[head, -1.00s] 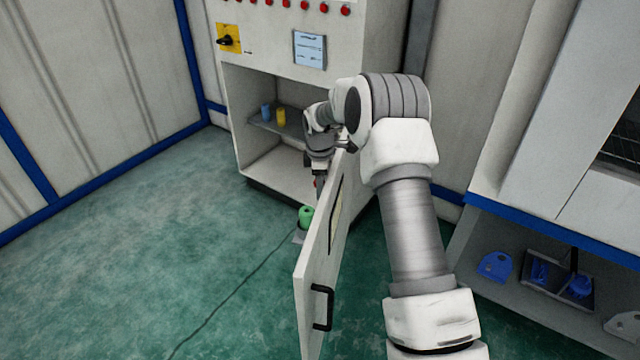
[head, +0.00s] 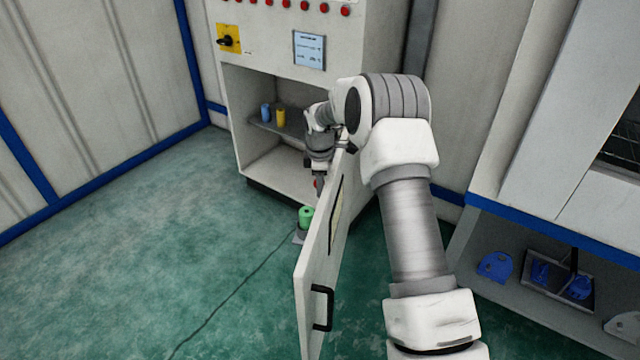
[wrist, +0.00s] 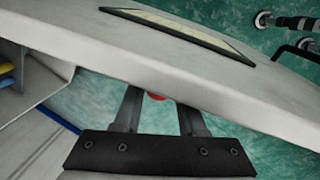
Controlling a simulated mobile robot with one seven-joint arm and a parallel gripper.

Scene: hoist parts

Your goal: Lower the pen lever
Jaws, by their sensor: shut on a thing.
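My gripper (head: 318,188) reaches down behind the open cabinet door, by the cabinet's open front. The wrist view shows its two dark fingers (wrist: 158,104) with a small red thing (wrist: 155,97) between them. The gripper is shut on this red thing, which also shows as a small red spot in the head view (head: 315,183). The door edge hides the fingertips and most of the red thing. I cannot tell whether it belongs to the pen lever, and no other lever is clearly seen. A green cylinder (head: 306,215) stands low beside the door, below my gripper.
The open white door (head: 312,270), with a black handle (head: 322,307), stands close beside my gripper. The cabinet shelf (head: 262,124) holds a blue cup (head: 266,112) and a yellow cup (head: 281,117). A dark cable runs over the green floor. Free floor lies at the left.

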